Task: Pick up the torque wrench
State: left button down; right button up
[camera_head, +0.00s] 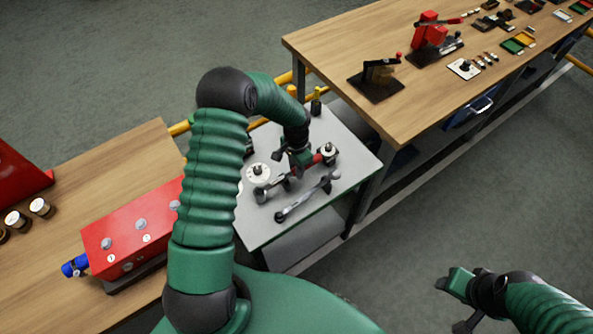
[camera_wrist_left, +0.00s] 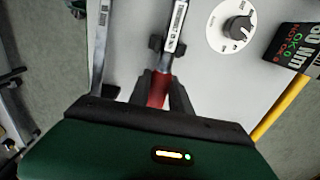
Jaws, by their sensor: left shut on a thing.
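The torque wrench (camera_wrist_left: 175,35) has a silver shaft with a marked scale and a red grip. In the left wrist view its red grip is between the fingers of my left gripper (camera_wrist_left: 160,95), which is shut on it. In the head view my left gripper (camera_head: 300,163) is low over the small grey table, and the red grip (camera_head: 318,159) shows beside it. The fingers and arm hide part of the wrench there, and I cannot tell whether it touches the tabletop. My right gripper (camera_head: 462,300) is at the lower right, away from the tables; its jaw opening is unclear.
A long silver wrench (camera_head: 308,197) lies on the grey table (camera_head: 350,185), near the held one. A white dial (camera_head: 258,172) and a dark signed box (camera_wrist_left: 297,50) are close by. Wooden benches (camera_head: 345,50) flank the table; one bears a red box (camera_head: 130,235).

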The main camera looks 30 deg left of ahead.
dwell(0.3)
pick_arm(q)
notch_tip(320, 180, up, 10)
jog(key=shift+r+b, duration=0.1)
jog(key=shift+b, duration=0.2)
jog(key=c, duration=1.8)
grip_release()
jog(key=shift+w, duration=0.1)
grip_shut()
jog(key=shift+r+p, duration=0.9)
jog(key=shift+p, duration=0.1)
